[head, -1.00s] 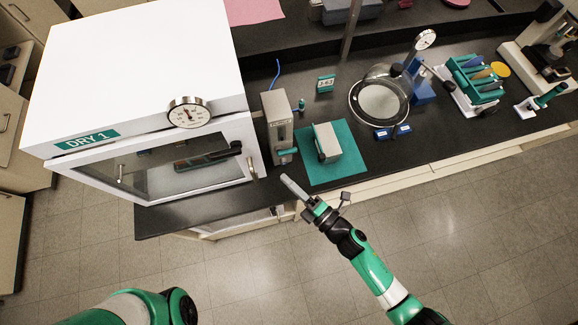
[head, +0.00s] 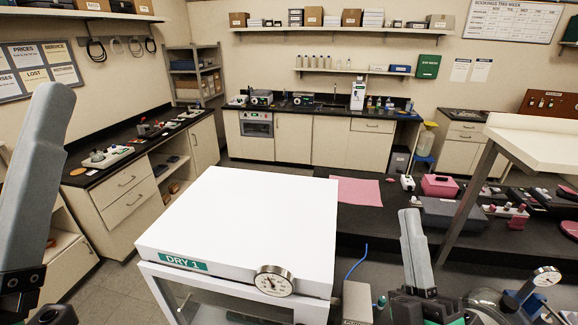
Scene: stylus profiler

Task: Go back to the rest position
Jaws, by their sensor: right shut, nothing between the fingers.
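My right gripper (head: 412,225) points upward at the lower right, in front of the dark bench. Its grey fingers are shut together with nothing between them. My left gripper (head: 50,105) stands upright at the left edge, close to the camera. It shows as one broad grey finger shape seen from the side, so I cannot tell whether it is open. No object shows at its tip. Both grippers appear clear of the white DRY 1 cabinet (head: 240,225) between them.
A round dial gauge (head: 273,281) sits on the cabinet's front edge. A grey box-shaped device (head: 357,302) and a glass dome (head: 487,305) are near my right gripper. A pink mat (head: 357,192) lies behind the cabinet. A white raised shelf (head: 540,140) is at right.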

